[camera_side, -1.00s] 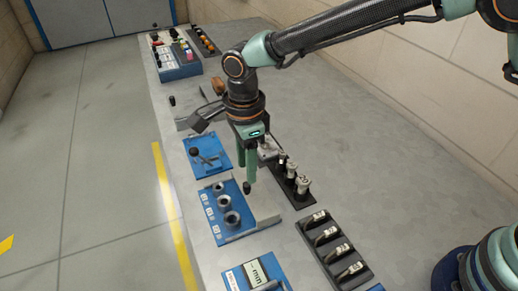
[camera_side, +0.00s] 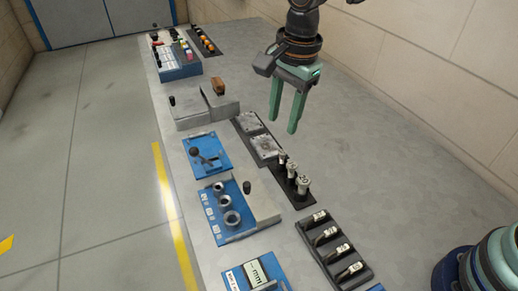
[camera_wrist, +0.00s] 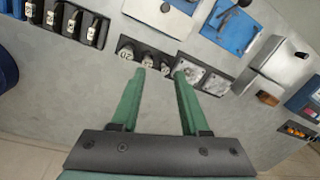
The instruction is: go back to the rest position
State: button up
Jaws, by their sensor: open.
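My gripper (camera_side: 284,128) hangs above the right part of the bench in the side view, with its two green fingers apart and nothing between them. In the wrist view the open fingers (camera_wrist: 159,72) point toward the bench, with bare grey bench top between them. The fingers are clear of the objects around them. No mark for a rest position shows.
The grey bench (camera_side: 375,150) has free room on its right. A dark rack (camera_side: 336,250), blue panels (camera_side: 206,155), a grey block (camera_side: 190,112) and a button box (camera_side: 178,68) stand nearby.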

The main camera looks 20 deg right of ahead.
jog(key=s+d+r+n+t, duration=0.2)
jog(key=s+d+n, duration=0.3)
jog(key=d, duration=0.6)
jog(key=s+d+r+n+t, duration=0.2)
jog(key=s+d+r+n, duration=0.2)
jog(key=d+n, duration=0.5)
jog(key=shift+s+d+h, duration=0.3)
jog(key=shift+s+d, duration=0.7)
jog(key=shift+s, duration=0.15)
jog(key=o, duration=0.4)
